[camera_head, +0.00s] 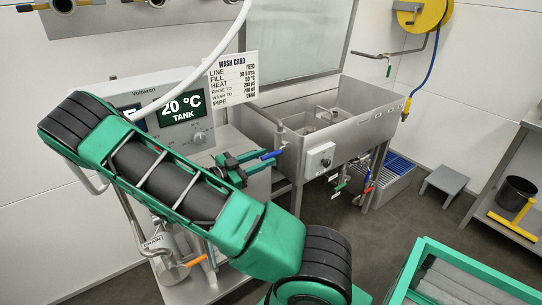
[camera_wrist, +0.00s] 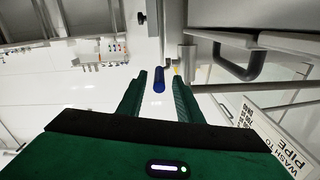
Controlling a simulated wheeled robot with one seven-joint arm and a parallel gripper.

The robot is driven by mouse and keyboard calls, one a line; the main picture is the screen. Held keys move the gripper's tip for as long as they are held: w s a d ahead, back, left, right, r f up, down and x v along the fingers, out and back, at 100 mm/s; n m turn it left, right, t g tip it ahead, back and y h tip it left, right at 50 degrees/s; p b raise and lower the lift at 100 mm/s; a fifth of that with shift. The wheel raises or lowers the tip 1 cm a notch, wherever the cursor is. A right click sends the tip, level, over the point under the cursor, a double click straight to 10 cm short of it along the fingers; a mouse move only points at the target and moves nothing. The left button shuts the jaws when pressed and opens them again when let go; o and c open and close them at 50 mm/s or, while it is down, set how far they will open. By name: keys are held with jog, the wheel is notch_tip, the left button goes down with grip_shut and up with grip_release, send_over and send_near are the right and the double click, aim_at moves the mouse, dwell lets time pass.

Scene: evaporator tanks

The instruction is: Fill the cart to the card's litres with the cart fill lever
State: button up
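A blue lever handle (camera_head: 272,154) sticks out near the left end of the steel sink; no label on it is readable. My gripper (camera_head: 250,160) is open just left of it. In the wrist view, the blue handle (camera_wrist: 159,80) lies just beyond and between the fingertips of my gripper (camera_wrist: 160,78), and I cannot tell whether they touch it. The wash card (camera_head: 233,78) stands beside the cart's panel and appears to read fill 30 litres. The cart display (camera_head: 182,108) reads 20 °C, tank.
The steel sink (camera_head: 375,128) stands right of my arm, with small coloured valve handles (camera_head: 341,187) below. An orange lever (camera_head: 196,260) sits low on the left. A grey step (camera_head: 444,181) and a side table with a black bucket (camera_head: 515,192) stand right. Open floor lies between.

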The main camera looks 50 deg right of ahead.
aim_at(278, 152)
jog(key=shift+x, duration=2.35)
grip_shut()
